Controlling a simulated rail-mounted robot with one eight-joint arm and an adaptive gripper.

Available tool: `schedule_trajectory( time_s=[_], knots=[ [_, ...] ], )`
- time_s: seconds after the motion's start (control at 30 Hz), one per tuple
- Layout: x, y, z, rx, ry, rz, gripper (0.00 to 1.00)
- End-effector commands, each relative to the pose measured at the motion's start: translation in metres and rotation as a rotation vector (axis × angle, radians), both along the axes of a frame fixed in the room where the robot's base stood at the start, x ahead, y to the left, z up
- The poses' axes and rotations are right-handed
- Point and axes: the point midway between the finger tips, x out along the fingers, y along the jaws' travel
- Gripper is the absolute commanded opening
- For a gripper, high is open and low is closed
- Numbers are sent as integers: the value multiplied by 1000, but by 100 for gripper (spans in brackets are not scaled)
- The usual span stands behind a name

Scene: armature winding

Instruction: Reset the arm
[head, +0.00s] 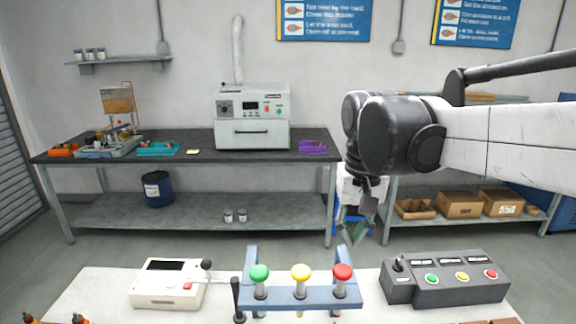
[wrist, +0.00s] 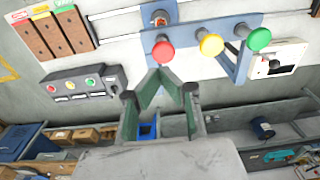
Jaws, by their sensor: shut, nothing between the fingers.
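My arm reaches in from the right in the head view, with its dark joint in front of the wall. My gripper (head: 352,238) points down from it, above and behind the near table's blue stand. In the wrist view my gripper's green fingers (wrist: 161,76) come together at the tips with nothing held between them. The fingertips show close to the blue stand's red knob in that picture, apart from it as far as the head view shows.
The near table (head: 225,308) holds the blue stand (head: 318,297) with green, yellow and red knobs, a white meter box (head: 165,284) and a grey button box (head: 445,282). A back bench (head: 190,142) carries a grey machine (head: 251,118). Open air surrounds the gripper.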

Motion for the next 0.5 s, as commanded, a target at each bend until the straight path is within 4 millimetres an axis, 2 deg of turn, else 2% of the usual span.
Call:
schedule_trajectory(
  time_s=[0.03, 0.5],
  knots=[
    [-10, -4, -12, 2, -28, -1, 0],
    [-84, -36, -99, 5, -363, 17, 0]
  ],
)
